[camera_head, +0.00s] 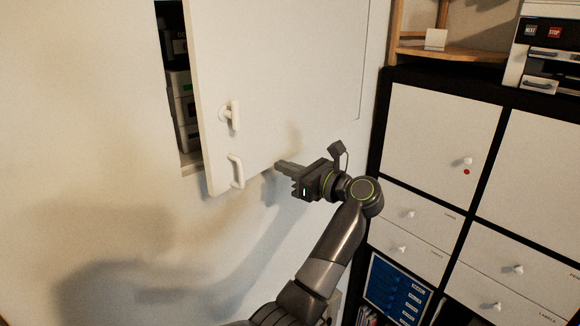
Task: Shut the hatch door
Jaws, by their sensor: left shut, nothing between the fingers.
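The white hatch door (275,75) stands ajar in the head view, its left edge swung out from the wall. A dark gap shows along its left side. Two white handles sit near that edge, an upper one (232,115) and a lower one (237,171). My left gripper (281,166) is shut and empty, with its fingertips pointing left close to the door's bottom edge, right of the lower handle. I cannot tell whether it touches the door. My right gripper is not in view.
Stacked grey boxes (184,110) show inside the opening. A black-framed cabinet with white fronts (440,120) stands to the right, with a wooden shelf (450,53) and a machine (545,55) above it. The wall below the door (130,230) is clear.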

